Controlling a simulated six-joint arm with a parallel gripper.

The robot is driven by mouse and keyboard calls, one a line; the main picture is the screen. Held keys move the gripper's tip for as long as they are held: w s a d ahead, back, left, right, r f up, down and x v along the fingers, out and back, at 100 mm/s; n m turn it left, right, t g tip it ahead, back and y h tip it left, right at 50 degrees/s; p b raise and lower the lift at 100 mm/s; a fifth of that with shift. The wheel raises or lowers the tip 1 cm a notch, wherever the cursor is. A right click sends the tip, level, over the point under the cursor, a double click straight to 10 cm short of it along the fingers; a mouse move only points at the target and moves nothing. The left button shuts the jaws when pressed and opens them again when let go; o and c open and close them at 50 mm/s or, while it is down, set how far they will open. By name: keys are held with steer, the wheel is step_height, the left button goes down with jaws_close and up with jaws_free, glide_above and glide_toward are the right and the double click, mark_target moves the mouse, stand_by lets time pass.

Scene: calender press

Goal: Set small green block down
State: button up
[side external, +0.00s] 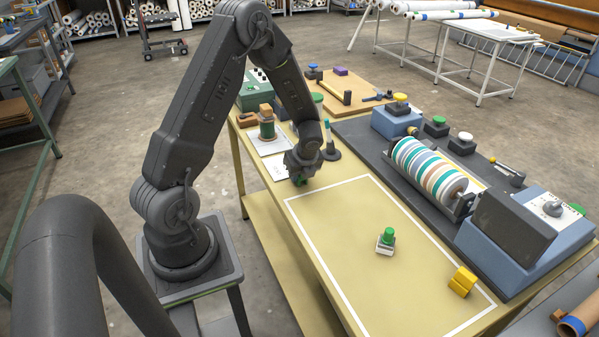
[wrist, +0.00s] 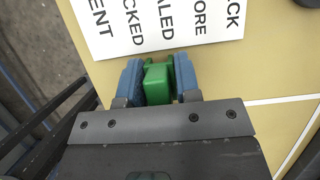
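The small green block (wrist: 158,84) sits between the two blue finger pads of my gripper (wrist: 158,76) in the wrist view. The pads press against both its sides. In the side view my gripper (side external: 302,173) is low over the yellow table, just outside the far-left corner of the white outline. Only a bit of the green block (side external: 301,181) shows under the fingers there. Whether it touches the table cannot be told.
A printed sheet (wrist: 160,25) lies just ahead of the fingers. A dark stand (side external: 331,153) is close beside my gripper. The roller press (side external: 430,170) is at right.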

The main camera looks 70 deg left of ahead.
steer(key=o, duration=0.4)
steer(key=shift+r, duration=0.1)
steer(key=s+d+r+n+t+h, duration=0.15)
steer(key=d+r+n, duration=0.25)
steer(key=d+r, duration=0.45)
steer(key=s+d+r+n+t+y, duration=0.1)
steer(key=s+d+r+n, duration=0.3)
steer(key=r, duration=0.8)
steer(key=s+d+r+n+t+h, duration=0.1)
steer(key=s+d+r+n+h, duration=0.1)
steer(key=s+d+r+n, duration=0.1)
steer(key=s+d+r+n+t+h, duration=0.2)
steer(key=s+d+n, duration=0.3)
steer(key=d, duration=0.5)
steer(key=shift+r+n, duration=0.75)
steer(key=shift+n, duration=0.25)
steer(key=shift+s, duration=0.1)
